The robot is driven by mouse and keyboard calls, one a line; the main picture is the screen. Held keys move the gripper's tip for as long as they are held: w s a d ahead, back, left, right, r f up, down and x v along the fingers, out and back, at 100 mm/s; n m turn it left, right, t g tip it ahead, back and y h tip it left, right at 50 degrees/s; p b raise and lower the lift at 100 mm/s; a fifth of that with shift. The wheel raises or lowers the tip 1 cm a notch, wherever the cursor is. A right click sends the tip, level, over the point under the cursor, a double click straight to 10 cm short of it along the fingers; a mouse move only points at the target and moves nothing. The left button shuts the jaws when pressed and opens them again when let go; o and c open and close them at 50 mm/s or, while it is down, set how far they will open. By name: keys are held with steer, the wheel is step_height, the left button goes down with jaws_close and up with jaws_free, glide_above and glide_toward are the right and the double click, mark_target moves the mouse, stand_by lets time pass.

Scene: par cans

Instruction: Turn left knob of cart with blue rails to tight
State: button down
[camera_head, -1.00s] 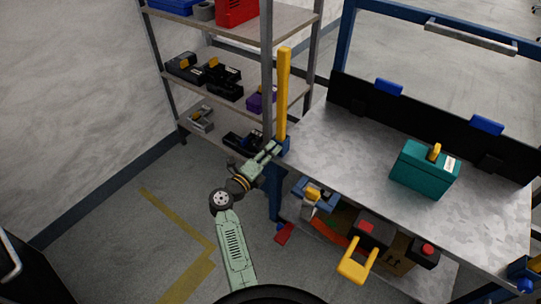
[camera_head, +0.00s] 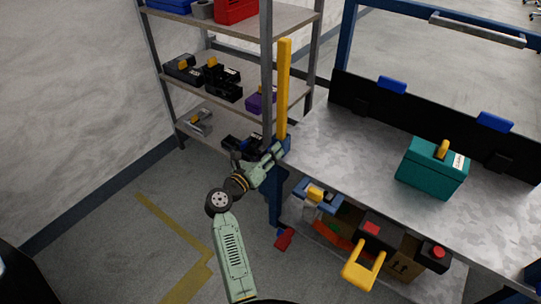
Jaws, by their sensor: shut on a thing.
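The cart with blue rails (camera_head: 347,50) stands at the right with a grey metal top. At its near left corner is a blue bracket (camera_head: 283,145) below an upright yellow post (camera_head: 284,90). My gripper (camera_head: 277,151) reaches this corner from the lower left. It is shut at the bracket, where the left knob would be. The knob itself is hidden between the fingers, so its turn cannot be read.
A teal box (camera_head: 432,168) with a yellow handle sits on the cart top. The lower shelf (camera_head: 420,285) holds several tools. A shelf rack (camera_head: 210,105) with tool cases stands behind my arm. Floor at the left is free.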

steer(key=shift+m, duration=0.4)
steer(key=c, duration=1.2)
jaws_free()
steer(key=shift+c, duration=0.2)
steer(key=v, duration=1.2)
